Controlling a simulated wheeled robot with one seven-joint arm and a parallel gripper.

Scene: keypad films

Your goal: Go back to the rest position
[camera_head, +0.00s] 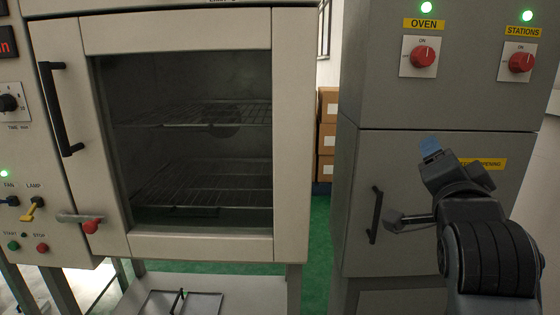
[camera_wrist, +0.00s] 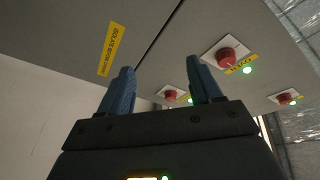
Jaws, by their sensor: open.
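My gripper (camera_head: 431,147) is in front of the grey control cabinet (camera_head: 440,100) at the right of the head view, below the red OVEN knob (camera_head: 423,56). The cabinet seam, a yellow label (camera_wrist: 111,49) and red knobs (camera_wrist: 227,56) show beyond the fingers.
The oven (camera_head: 290,130) stands at the left, its glass door closed, with wire racks inside. The door has a black handle (camera_head: 60,110). The red STATIONS knob (camera_head: 521,61) is at the upper right. A gap with green floor (camera_head: 318,250) and stacked boxes (camera_head: 328,135) separates oven and cabinet.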

